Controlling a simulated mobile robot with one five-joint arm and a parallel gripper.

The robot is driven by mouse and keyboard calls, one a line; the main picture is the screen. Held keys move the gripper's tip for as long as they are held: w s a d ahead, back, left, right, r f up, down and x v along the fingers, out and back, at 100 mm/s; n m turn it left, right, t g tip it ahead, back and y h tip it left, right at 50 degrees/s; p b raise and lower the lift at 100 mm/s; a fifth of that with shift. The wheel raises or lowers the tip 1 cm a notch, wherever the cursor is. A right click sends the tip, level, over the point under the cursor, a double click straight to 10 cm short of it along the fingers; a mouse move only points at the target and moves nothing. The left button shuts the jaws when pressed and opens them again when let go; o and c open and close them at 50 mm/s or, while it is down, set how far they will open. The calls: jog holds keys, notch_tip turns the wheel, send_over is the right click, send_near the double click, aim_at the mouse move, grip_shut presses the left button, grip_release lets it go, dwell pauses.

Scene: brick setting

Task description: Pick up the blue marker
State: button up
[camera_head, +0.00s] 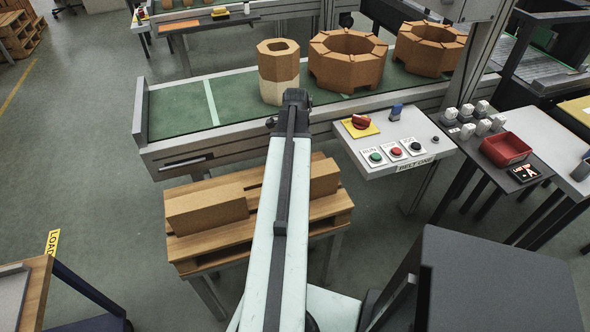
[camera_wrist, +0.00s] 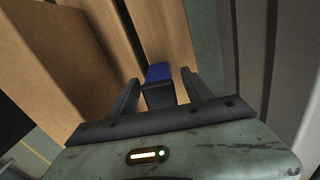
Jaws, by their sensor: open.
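The blue marker (camera_wrist: 158,72) shows in the wrist view as a short blue block with a dark lower part, just above wooden slats or close to them. My gripper (camera_wrist: 160,77) is open, with one dark finger on each side of the blue marker. I see a gap on both sides, so the fingers do not appear to grip it. In the head view my pale arm hides the gripper and this marker.
A wooden pallet stand (camera_head: 258,234) carries two brown bricks, one (camera_head: 207,207) left of my arm. Behind it is a green conveyor (camera_head: 180,105) with octagonal brick pieces. A control panel (camera_head: 385,140) with buttons and a small blue item (camera_head: 396,111) stands right.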

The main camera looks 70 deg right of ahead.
notch_tip(320, 180, down, 3)
jog(key=shift+r+b, duration=0.2)
jog(key=shift+b, duration=0.35)
jog(key=shift+r, duration=0.2)
grip_shut()
jog(key=shift+r, duration=0.1)
notch_tip(320, 180, up, 10)
jog(key=p, duration=1)
jog(key=shift+p, duration=0.3)
